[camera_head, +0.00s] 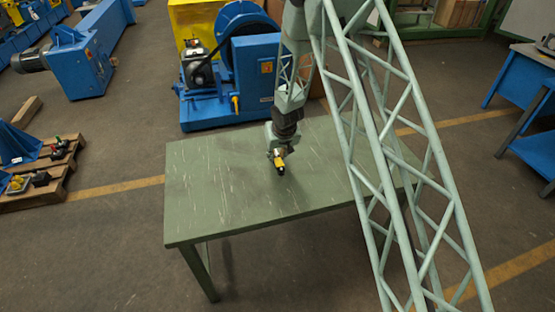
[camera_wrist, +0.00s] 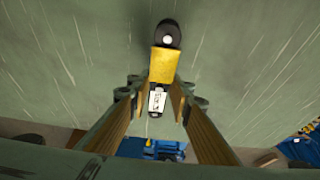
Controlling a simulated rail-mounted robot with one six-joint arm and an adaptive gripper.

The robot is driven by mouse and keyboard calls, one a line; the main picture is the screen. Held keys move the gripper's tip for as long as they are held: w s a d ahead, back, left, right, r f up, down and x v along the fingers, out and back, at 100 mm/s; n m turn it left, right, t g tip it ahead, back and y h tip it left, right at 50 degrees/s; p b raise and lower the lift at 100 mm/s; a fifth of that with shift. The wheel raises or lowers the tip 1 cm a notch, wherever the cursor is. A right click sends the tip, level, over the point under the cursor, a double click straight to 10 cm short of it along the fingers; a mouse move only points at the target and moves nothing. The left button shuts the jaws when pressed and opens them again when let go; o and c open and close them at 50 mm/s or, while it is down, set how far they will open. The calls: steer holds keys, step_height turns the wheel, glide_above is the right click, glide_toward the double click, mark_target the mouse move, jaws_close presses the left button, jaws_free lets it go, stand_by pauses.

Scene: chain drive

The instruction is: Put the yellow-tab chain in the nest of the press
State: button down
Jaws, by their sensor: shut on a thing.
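My gripper (camera_head: 279,150) is over the green table and points down. It is shut on a short yellow piece with a black rounded end (camera_head: 279,160), which I take for the yellow-tab chain. In the wrist view, this piece (camera_wrist: 163,68) lies between the two fingertips (camera_wrist: 160,92), its black end pointing away from the fingers and a small white label at the near end. I cannot tell how far it is above the table. A blue machine with a large wheel (camera_head: 255,65) stands behind the table; I cannot tell whether it is the press. No nest can be made out.
The green table top (camera_head: 215,200) is otherwise bare where it shows. My lattice arm hides its right part. A wooden pallet (camera_head: 30,195) with small dark, red, green and yellow parts lies on the floor at left. A blue bench (camera_head: 525,90) stands at right.

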mark_target(278, 158)
steer(key=shift+w+d+p, duration=0.15)
steer(key=shift+w+p, duration=0.25)
steer(key=shift+p, duration=0.1)
stand_by(0.3)
steer(key=shift+f+b, duration=0.9)
steer(key=shift+f, duration=0.85)
steer(key=shift+f, duration=0.15)
steer(key=c, duration=2.4)
jaws_free()
steer(key=shift+o, duration=0.2)
steer(key=shift+v, duration=1.25)
steer(key=shift+p+v, duration=1.3)
steer(key=shift+v, duration=3.55)
steer(key=shift+w, duration=0.1)
